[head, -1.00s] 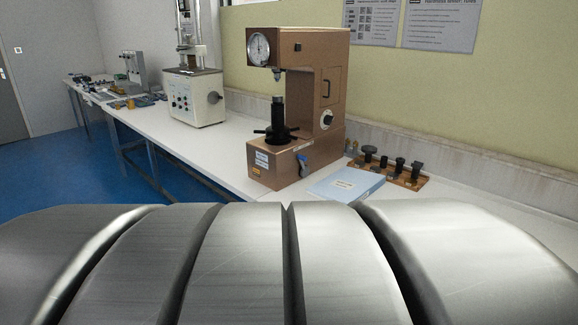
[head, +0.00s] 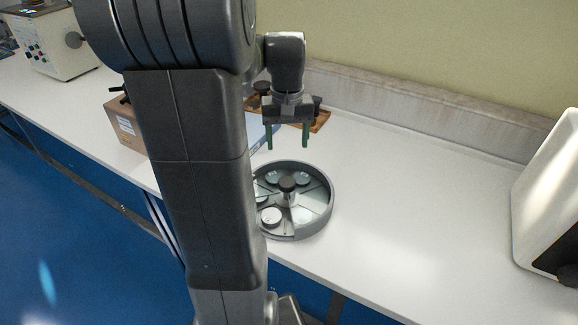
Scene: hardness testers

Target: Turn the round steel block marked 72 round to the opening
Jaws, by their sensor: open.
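A round grey tray (head: 327,213) with a raised rim, dividing walls and a dark central knob (head: 288,184) sits on the white bench. A pale round block (head: 271,217) lies in its front-left part; other pale round pieces show at the back left (head: 272,177) and back right (head: 302,178). No number is readable, so I cannot tell which block is marked 72. I cannot make out the opening clearly. My gripper (head: 288,147) points down with two green fingers apart, empty, above and behind the knob. My arm hides the tray's left edge.
A wooden rack (head: 318,121) with dark pieces and a blue folder (head: 257,133) lie behind the tray. A white machine (head: 550,195) stands at the right. The bench (head: 420,210) between is clear.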

